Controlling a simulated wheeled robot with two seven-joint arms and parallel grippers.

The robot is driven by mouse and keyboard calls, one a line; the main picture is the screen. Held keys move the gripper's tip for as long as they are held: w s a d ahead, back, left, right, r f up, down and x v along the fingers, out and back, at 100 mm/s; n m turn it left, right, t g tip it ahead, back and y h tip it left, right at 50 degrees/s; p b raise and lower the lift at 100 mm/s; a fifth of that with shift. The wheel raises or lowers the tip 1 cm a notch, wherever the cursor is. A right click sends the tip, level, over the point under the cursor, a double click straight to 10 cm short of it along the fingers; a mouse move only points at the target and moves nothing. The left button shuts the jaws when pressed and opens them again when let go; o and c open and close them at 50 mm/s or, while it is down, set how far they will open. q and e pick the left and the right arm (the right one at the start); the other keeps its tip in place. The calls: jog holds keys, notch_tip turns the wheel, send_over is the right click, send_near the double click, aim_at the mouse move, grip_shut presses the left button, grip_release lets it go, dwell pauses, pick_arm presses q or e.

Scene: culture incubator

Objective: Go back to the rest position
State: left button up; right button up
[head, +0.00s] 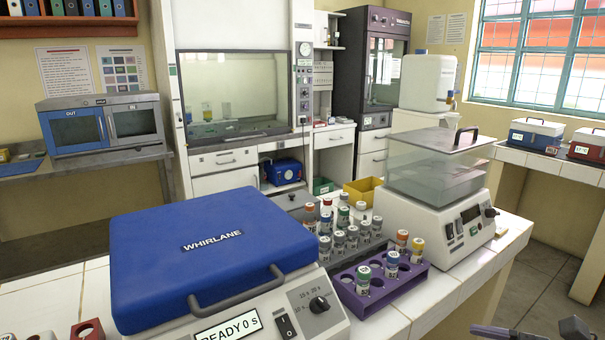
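Part of my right gripper (540,334) shows at the bottom right corner, low and in front of the bench. Most of it is cut off by the picture edge, and I cannot tell whether it is open or shut. No held thing shows at it. My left gripper is not in view. The blue-lidded WHIRLANE machine (207,247) stands on the white tiled bench with its lid down; its display reads READY 0 S. A purple rack (396,291) beside it holds a few capped vials and has empty holes.
A dark rack (350,264) with several vials stands behind the purple one. A water bath (440,175) with a clear cover stands at the bench's right. A red-brown block (86,330) lies front left. Open floor (532,280) lies right of the bench (410,308).

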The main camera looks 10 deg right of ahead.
jog(key=s+a+f+n+g+h+p, duration=0.15)
jog(key=s+f+g+h+p, duration=0.35)
jog(key=f, duration=0.7)
jog(key=s+a+f+n+g+h+p, duration=0.15)
jog(key=s+f+h, duration=0.35)
jog(key=f, duration=0.6)
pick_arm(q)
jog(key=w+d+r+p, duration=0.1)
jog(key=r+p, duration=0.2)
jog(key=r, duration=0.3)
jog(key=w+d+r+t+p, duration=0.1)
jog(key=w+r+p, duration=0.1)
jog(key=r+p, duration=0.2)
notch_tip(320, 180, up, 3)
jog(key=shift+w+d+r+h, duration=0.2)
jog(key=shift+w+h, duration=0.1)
pick_arm(e)
jog(key=s+a+f+n+g+h, duration=0.1)
jog(key=s+a+f+n, duration=0.1)
jog(key=s+a+n, duration=0.4)
jog(key=s+a+f+n+g+h, duration=0.2)
jog(key=s+a+n, duration=0.4)
jog(key=s+n, duration=0.9)
jog(key=shift+s+a+f, duration=0.2)
jog(key=shift+s+f, duration=0.25)
jog(key=shift+f, duration=0.15)
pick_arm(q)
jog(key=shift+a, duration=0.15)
